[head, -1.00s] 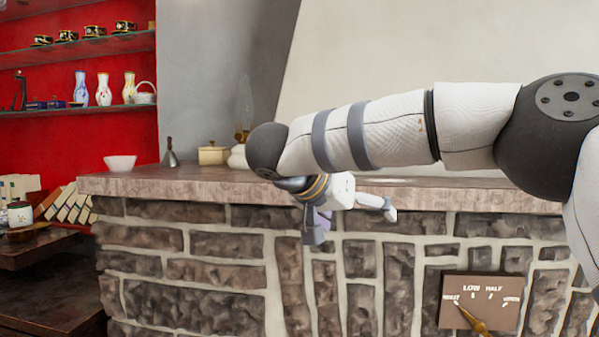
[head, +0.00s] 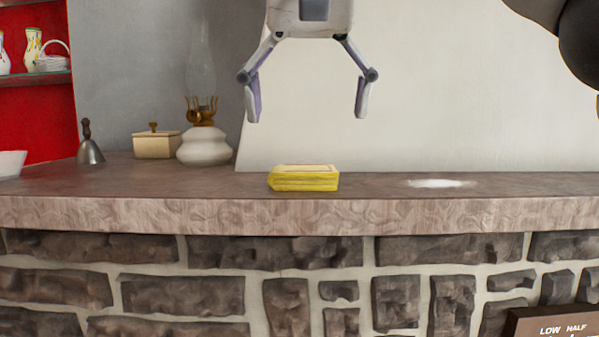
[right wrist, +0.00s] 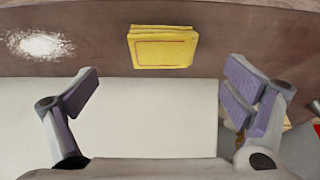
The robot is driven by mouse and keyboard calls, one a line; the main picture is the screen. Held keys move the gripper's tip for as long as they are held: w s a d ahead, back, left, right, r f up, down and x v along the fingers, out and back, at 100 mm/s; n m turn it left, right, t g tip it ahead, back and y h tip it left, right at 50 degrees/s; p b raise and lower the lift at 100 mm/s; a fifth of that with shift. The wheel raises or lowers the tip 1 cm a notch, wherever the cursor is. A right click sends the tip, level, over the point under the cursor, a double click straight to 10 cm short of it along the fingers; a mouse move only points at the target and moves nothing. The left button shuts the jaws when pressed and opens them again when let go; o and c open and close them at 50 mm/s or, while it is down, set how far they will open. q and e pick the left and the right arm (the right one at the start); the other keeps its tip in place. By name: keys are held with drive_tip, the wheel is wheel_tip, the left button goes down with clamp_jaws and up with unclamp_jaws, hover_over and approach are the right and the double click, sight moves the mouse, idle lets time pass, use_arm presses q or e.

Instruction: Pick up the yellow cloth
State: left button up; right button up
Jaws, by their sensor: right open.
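The yellow cloth (head: 304,180) lies folded in a flat stack on the stone-topped counter, close to its front edge. It also shows in the right wrist view (right wrist: 162,50), between and beyond my fingers. My right gripper (head: 306,108) is above the cloth, pointing down, with its fingers wide apart and nothing between them. Clear air separates the fingertips from the cloth. In the right wrist view both fingers of my right gripper (right wrist: 160,88) show, spread and empty. My left gripper is not in view.
To the left stand a white oil lamp (head: 203,146), a lidded box (head: 156,144), a bell (head: 89,150) and a white bowl (head: 11,163). A pale wall (head: 440,100) rises behind.

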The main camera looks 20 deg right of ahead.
sight(306, 168)
drive_tip(key=x, duration=0.8)
drive_tip(key=shift+w+d, duration=0.25)
drive_tip(key=shift+w, duration=0.2)
drive_tip(key=c, duration=1.1)
